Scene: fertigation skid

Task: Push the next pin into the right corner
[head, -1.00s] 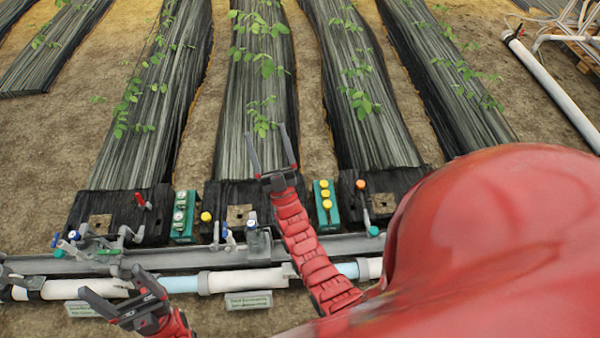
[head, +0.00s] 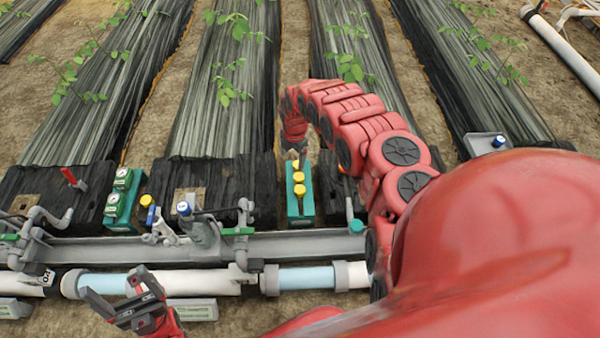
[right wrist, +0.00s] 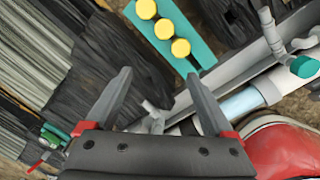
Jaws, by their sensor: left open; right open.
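I cannot tell whether the yellow tops are pins. My left gripper (head: 112,284) is open and empty at the lower left, near the white pipe.
A grey rail (head: 120,250) and a white and blue pipe (head: 310,278) run across in front. A teal gauge block (head: 123,200), a blue-topped fitting (head: 184,208) and grey valves stand along the rail. My right arm hides the right bed's near end.

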